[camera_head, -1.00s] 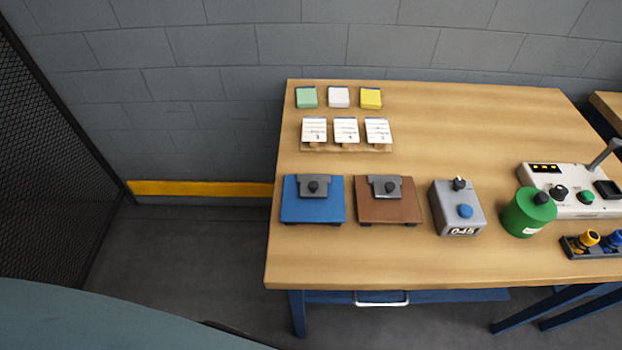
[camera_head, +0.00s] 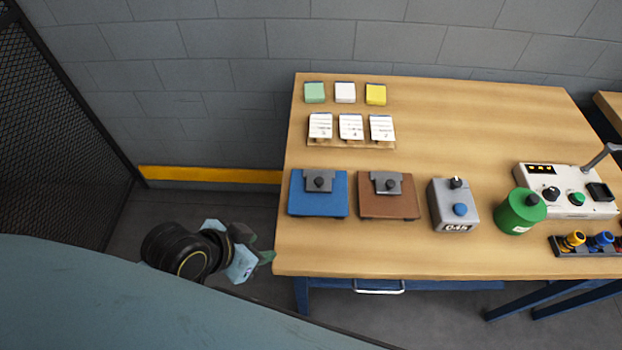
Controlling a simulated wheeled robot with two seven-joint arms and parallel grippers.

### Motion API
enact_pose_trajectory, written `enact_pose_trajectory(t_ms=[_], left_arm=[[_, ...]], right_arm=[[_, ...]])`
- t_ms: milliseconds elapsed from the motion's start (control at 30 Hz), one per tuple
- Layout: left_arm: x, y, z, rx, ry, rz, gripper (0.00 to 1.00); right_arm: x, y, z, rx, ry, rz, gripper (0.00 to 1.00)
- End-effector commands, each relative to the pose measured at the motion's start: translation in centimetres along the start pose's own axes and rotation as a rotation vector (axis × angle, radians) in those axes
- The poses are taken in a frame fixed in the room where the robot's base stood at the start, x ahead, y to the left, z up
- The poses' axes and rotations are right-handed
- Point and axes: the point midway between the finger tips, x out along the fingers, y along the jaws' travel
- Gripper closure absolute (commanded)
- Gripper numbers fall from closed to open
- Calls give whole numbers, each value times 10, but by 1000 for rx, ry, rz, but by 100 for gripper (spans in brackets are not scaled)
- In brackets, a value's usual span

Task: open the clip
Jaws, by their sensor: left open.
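Two clipboards lie side by side near the table's left front: a blue one (camera_head: 318,204) and a brown one (camera_head: 388,207). My left gripper (camera_head: 268,258) is open and empty, just off the table's left front corner, in front and left of the blue board and touching neither. My right gripper is not in view.
Behind the boards stand a rack of numbered cards (camera_head: 351,128) and green, white and yellow pads (camera_head: 345,93). Right are a grey counter box (camera_head: 453,206), a green canister (camera_head: 520,213) and a control panel (camera_head: 565,190). The wooden table's (camera_head: 450,262) front strip is clear.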

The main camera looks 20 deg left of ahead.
Motion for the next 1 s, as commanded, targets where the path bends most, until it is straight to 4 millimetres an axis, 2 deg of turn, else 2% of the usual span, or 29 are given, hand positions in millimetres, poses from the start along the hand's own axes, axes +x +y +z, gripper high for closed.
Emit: enact_pose_trajectory(t_ms=[233, 400, 667, 867, 1000], left_arm=[[12, -5, -36, 88, 267, 80, 59], [11, -20, -58, 102, 451, 84, 59], [8, -37, -75, 90, 580, 55, 59], [28, -35, -90, 88, 585, 55, 59], [54, -32, -107, 88, 584, 55, 59]], right_arm=[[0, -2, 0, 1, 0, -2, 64], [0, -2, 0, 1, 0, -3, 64], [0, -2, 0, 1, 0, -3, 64], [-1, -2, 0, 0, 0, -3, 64], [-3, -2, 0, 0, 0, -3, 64]])
